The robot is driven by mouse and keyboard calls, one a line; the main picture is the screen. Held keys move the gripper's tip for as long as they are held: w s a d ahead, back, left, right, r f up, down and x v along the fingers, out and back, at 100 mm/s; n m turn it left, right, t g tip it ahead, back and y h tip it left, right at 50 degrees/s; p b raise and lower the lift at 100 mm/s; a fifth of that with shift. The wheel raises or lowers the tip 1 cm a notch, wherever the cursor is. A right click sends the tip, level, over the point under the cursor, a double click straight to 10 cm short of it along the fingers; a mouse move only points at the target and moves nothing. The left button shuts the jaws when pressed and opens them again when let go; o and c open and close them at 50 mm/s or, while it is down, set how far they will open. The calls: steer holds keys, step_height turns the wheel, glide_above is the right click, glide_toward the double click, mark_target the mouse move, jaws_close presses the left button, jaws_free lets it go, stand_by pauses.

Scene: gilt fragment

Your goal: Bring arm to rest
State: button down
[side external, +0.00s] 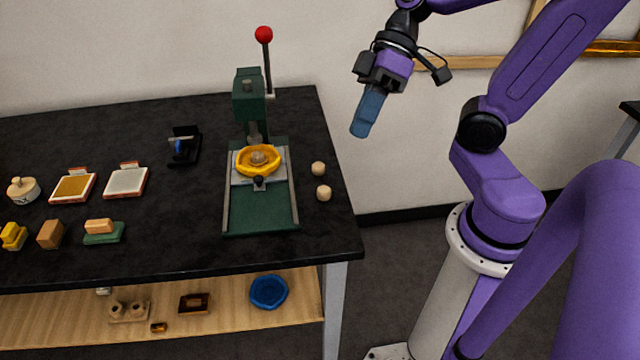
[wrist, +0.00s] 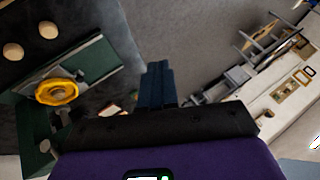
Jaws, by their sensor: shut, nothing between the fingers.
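My gripper (side external: 367,112) hangs in the air to the right of the black table (side external: 190,238), above the floor and apart from everything. Its blue fingers point down and are closed together with nothing between them. In the wrist view the shut fingers (wrist: 158,84) show at the middle. The green press (side external: 250,100) with a red-knobbed lever stands at the table's right end. A yellow ring-shaped piece (side external: 242,165) sits on the press bed, and it also shows in the wrist view (wrist: 45,97).
Two small round beige pieces (side external: 323,193) lie right of the press. Trays (side external: 126,182), blocks (side external: 50,235) and a small black stand (side external: 184,146) occupy the table's left part. A lower wooden shelf (side external: 230,325) holds a blue bowl (side external: 268,292).

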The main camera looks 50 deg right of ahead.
steer(key=s+f+n+h, duration=0.4)
steer(key=s+f+h, duration=0.3)
steer(key=s, duration=0.1)
steer(key=shift+s+d+f+n, duration=0.2)
steer(key=shift+d+n, duration=0.1)
steer(key=shift+d, duration=0.15)
